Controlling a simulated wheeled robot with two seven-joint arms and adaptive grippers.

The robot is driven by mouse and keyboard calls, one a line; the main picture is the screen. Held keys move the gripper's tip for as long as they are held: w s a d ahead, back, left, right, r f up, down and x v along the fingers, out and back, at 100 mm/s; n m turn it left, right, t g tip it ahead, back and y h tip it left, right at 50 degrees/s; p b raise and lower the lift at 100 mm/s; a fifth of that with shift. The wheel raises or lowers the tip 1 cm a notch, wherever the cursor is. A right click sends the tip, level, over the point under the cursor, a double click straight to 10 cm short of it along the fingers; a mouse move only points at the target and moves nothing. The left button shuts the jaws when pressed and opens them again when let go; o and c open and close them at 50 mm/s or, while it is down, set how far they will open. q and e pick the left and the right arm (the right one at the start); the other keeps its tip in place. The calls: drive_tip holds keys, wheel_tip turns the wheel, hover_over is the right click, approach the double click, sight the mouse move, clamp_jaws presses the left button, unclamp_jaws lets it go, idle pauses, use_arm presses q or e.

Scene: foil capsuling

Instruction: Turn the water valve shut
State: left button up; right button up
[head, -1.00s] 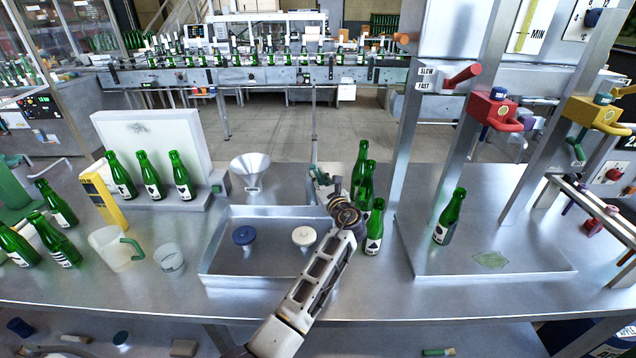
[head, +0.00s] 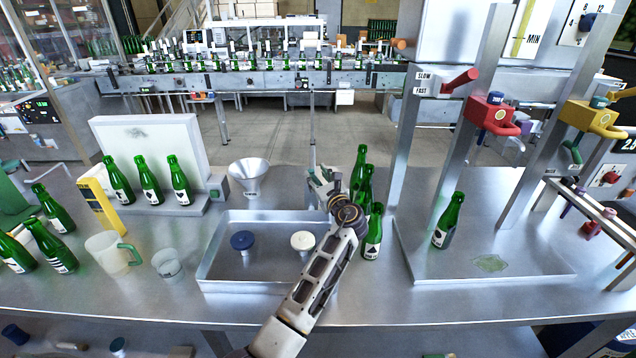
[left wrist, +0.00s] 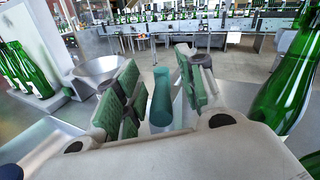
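No part is clearly marked as a water valve. Valve-like parts at the right in the head view are a red lever (head: 460,80) by a SLOW/FAST label, a red tap block (head: 493,115) and a yellow tap block (head: 590,115) with a green handle (head: 573,152). My left gripper (head: 320,184) is over the bench behind the metal tray, left of the standing green bottles, far from these parts. In the left wrist view its green-padded fingers (left wrist: 155,98) are apart. A teal cylinder (left wrist: 160,97) shows between them; I cannot tell whether they touch it. My right gripper is out of view.
Green bottles (head: 372,232) stand close right of my left arm. The metal tray (head: 212,268) with blue and white knobs lies under it. A funnel (head: 249,176) stands to the left. Another bottle (head: 448,222) stands on the right-hand tray below the metal posts.

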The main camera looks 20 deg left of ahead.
sight(318, 181)
use_arm(q)
drive_tip(key=shift+r, duration=3.75)
drive_tip(key=shift+c, duration=0.5)
